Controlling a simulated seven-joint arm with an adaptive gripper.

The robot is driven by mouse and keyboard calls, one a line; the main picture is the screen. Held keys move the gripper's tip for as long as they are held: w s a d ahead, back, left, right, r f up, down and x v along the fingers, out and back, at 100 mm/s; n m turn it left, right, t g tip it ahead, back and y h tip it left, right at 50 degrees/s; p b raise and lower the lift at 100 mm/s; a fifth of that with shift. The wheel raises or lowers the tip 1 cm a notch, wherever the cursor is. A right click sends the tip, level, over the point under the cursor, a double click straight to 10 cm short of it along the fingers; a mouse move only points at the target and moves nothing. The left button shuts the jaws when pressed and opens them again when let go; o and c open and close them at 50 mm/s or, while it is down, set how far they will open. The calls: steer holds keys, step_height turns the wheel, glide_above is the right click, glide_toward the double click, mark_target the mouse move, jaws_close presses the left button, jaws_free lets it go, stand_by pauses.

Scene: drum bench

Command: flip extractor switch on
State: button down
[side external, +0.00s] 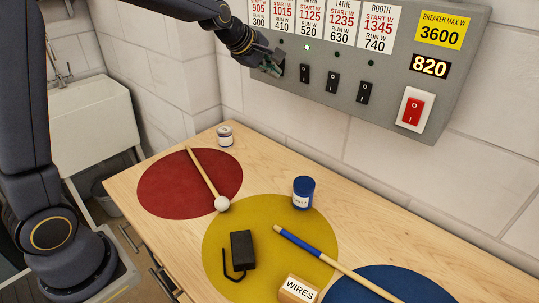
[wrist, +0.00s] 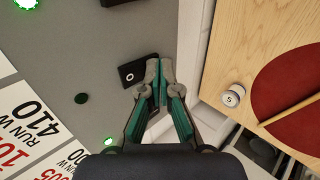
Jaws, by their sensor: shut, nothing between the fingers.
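The grey panel (side external: 456,83) on the wall carries a row of black rocker switches below printed cards. No card in view legibly reads extractor; the upper edges are cut off. My gripper (side external: 272,66) is shut and empty at the panel's left lower part. In the wrist view its closed fingertips (wrist: 160,70) are right beside a black rocker switch (wrist: 138,71), partly overlapping its edge; contact cannot be told. This switch lies in line with the "RUN W 410" card (wrist: 37,128), and the lamp between them (wrist: 81,98) is dark.
Lamps on either side (wrist: 27,4) glow green. The display (side external: 431,67) reads 820, under a yellow "BREAKER MAX W 3600" sign (side external: 440,31). A red switch (side external: 414,111) sits at right. The bench (side external: 330,190) below holds a mallet (side external: 221,203), jars and a stick.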

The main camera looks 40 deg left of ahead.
steer(key=shift+w+d+f, duration=0.1)
steer(key=shift+w, duration=0.05)
steer(key=shift+r, duration=0.85)
steer(key=s+f+v, duration=0.1)
steer(key=v, duration=1.2)
steer(key=shift+s+f, duration=0.2)
steer(key=shift+s, duration=0.1)
